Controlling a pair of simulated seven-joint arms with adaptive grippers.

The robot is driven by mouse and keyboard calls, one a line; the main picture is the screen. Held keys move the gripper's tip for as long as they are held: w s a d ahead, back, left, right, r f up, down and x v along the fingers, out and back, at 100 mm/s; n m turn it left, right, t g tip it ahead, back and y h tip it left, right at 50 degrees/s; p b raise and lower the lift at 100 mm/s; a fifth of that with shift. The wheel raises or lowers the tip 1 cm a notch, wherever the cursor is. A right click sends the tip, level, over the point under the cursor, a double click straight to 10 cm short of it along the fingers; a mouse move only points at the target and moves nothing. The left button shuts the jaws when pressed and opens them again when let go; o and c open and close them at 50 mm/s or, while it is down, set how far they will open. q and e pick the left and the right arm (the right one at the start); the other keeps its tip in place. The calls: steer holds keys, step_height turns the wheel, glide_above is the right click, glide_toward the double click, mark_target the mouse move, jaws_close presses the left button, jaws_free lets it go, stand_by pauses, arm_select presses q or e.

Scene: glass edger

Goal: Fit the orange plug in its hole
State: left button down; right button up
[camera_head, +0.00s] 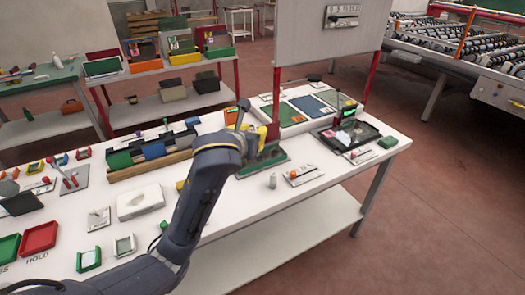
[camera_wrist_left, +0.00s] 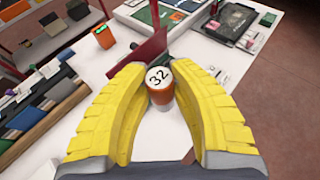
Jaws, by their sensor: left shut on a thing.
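The orange plug (camera_wrist_left: 161,96) has a white top marked "32". In the left wrist view it stands between the yellow fingers of my left gripper (camera_wrist_left: 162,88), which is shut on it. In the head view my left gripper (camera_head: 262,133) is over the middle of the white table, just above a green base (camera_head: 264,162). The arm and fingers hide the plug there. I cannot make out its hole in either view. My right gripper is not in view.
A red upright piece (camera_wrist_left: 150,50) stands just beyond the plug. An orange container (camera_wrist_left: 104,36) is to its left. A rack of dark and coloured blocks (camera_head: 152,150) lies left of the gripper. A black tray (camera_head: 350,132) lies to the right.

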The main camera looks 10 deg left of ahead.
arm_select(q)
steer(key=w+d+r, duration=0.1)
steer(key=w+r, duration=0.1)
steer(key=w, duration=0.7)
steer(key=w+d+r, duration=0.1)
steer(key=w+r, duration=0.2)
steer(key=w, duration=0.6)
steer(key=w+f, duration=0.1)
steer(key=f, duration=0.7)
steer(key=w+f, duration=0.1)
steer(key=f, duration=0.7)
steer(key=w+f, duration=0.1)
steer(key=f, duration=0.7)
steer(key=shift+d, duration=0.4)
steer(key=shift+f, duration=0.2)
steer(key=c, duration=1.5)
jaws_free()
steer(key=shift+o, duration=0.2)
